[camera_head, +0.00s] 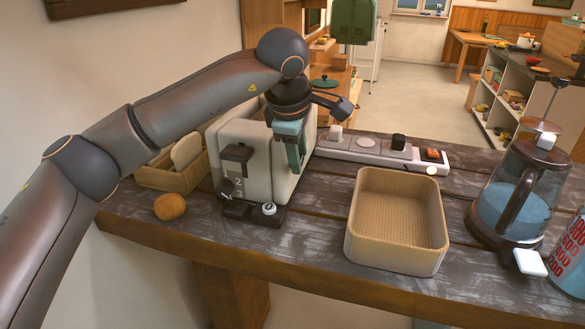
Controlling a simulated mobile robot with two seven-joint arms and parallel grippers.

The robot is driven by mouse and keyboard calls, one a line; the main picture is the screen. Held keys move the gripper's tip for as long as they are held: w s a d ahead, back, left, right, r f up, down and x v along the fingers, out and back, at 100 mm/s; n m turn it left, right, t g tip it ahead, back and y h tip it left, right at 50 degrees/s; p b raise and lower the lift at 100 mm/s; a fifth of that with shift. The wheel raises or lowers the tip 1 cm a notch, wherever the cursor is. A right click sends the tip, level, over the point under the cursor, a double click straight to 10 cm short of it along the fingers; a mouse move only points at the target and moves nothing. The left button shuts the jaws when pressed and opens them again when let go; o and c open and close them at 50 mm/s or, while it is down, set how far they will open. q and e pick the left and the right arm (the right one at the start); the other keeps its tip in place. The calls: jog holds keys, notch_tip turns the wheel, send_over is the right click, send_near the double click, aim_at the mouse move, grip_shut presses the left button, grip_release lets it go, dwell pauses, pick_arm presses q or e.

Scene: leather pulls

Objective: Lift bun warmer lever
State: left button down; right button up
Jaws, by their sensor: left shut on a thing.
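The bun warmer (229,129) is a cream, toaster-like box near the left end of the counter. Its front face carries a dark lever (237,156) above the numbers 2 and 3. A small dark base with a white-topped knob (269,208) is at its foot. My left gripper (297,150), with teal fingers, reaches down at the warmer's upper right edge, to the right of the dark lever and apart from it. It is shut on a part there, which the fingers mostly hide. My right gripper is not in view.
An empty woven basket (355,235) stands right of the warmer. A panel with buttons (352,150) lies behind. A glass jug (507,195) and a can (570,255) stand at right.

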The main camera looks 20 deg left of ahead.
pick_arm(q)
jog(key=f+t+b, duration=0.1)
jog(key=b, duration=0.2)
jog(key=shift+f+t, duration=0.25)
jog(key=shift+t, duration=0.05)
jog(key=shift+b, duration=0.6)
jog(key=shift+w+f+t+b, duration=0.1)
jog(key=shift+t+b, duration=0.2)
jog(key=shift+b, duration=0.4)
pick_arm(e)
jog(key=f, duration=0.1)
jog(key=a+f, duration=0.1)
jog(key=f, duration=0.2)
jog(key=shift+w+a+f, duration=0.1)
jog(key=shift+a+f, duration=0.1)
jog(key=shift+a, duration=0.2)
pick_arm(q)
jog(key=shift+c, duration=2.4)
grip_release()
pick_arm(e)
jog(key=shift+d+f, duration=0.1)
